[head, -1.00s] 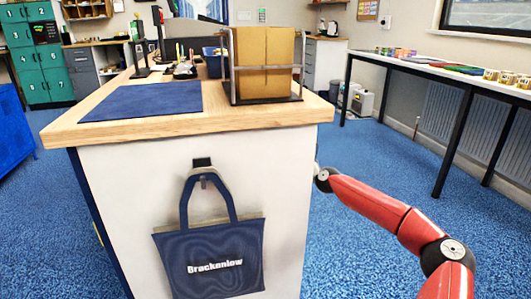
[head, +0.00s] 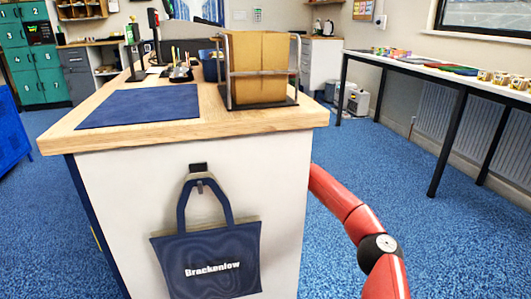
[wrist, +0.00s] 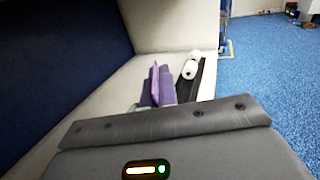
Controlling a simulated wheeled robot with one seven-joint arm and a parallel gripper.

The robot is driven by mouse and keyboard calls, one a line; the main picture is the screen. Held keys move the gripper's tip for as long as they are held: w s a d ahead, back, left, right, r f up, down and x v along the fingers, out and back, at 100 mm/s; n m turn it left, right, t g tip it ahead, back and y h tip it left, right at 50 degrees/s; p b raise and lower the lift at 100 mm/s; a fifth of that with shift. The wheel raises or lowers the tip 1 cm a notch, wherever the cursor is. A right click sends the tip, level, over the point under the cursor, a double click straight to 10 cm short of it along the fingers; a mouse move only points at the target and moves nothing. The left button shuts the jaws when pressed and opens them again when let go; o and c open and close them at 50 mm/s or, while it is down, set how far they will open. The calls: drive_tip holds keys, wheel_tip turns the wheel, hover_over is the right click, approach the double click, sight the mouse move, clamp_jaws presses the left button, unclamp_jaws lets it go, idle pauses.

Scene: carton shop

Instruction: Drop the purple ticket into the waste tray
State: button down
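The purple ticket (wrist: 154,82) appears in the wrist view as a thin upright purple piece, just beyond the grey body of my gripper (wrist: 168,120). A wider, duller purple patch is right beside it. My gripper's fingers cannot be made out clearly, so I cannot tell whether they hold the ticket. In the head view my red arm reaches behind the right side of the counter, which hides the gripper. I cannot identify the waste tray in either view.
The wooden-topped counter (head: 200,131) fills the middle, with a blue mat (head: 140,108) and a brown carton (head: 260,67) in a rack on top. A navy bag (head: 208,262) hangs on its front. A long table (head: 440,74) stands right. Blue floor between them is clear.

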drive_tip(key=s, duration=0.1)
drive_tip(key=s+d+f, duration=0.1)
drive_tip(key=s, duration=0.3)
drive_tip(key=shift+d+f, duration=0.2)
drive_tip(key=shift+d, duration=0.1)
drive_tip(key=shift+f+b, duration=0.35)
drive_tip(key=shift+f, duration=0.3)
drive_tip(key=c, duration=1.7)
unclamp_jaws()
drive_tip(key=shift+w+r, duration=0.1)
drive_tip(key=shift+r, duration=0.05)
